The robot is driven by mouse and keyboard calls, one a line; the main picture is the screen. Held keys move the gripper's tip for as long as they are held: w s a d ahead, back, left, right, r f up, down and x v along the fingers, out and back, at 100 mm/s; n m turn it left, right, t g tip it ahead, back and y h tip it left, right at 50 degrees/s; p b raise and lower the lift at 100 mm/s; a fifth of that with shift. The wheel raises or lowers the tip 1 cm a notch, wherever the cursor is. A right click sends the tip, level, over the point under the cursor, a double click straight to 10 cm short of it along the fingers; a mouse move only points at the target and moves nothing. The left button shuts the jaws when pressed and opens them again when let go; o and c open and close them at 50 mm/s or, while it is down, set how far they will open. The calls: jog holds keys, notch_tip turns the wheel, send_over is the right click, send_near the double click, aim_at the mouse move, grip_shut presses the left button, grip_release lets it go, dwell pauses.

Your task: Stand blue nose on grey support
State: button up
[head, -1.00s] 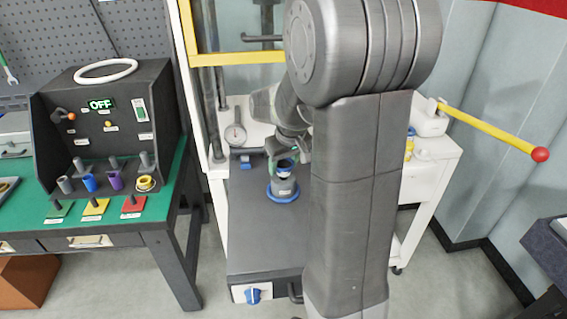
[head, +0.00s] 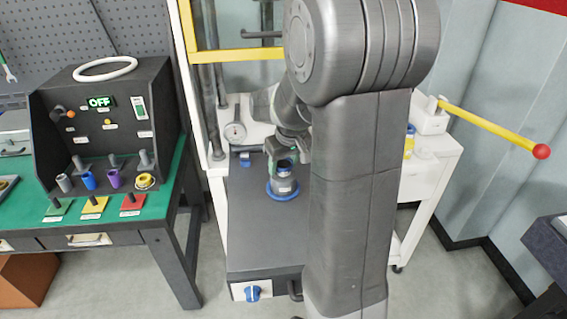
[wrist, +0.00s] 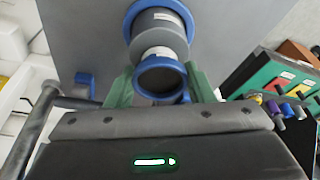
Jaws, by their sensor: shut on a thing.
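A short blue-rimmed piece with a dark open middle, which I take for the blue nose (head: 283,170), is at the tips of my gripper (head: 286,154). In the wrist view the green fingers of my gripper (wrist: 160,85) are shut on this blue nose (wrist: 162,91). The grey support (head: 285,184) is an upright grey cylinder with a blue ring at its foot, on the dark table. It also shows in the wrist view (wrist: 165,23), just beyond the held piece. The nose looks lined up over the support; I cannot tell whether they touch.
The dark tabletop (head: 255,238) is mostly clear around the support. A green bench (head: 155,205) with a control box (head: 105,120) and several coloured parts is at the left. A yellow bar (head: 490,124) sticks out at right.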

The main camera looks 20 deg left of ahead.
jog(key=shift+f, duration=0.25)
jog(key=o, duration=0.8)
jog(key=o, duration=0.5)
jog(key=shift+o, duration=0.2)
jog(key=shift+r+p, duration=2.75)
jog(key=shift+r, duration=1.15)
jog(key=shift+f, duration=0.1)
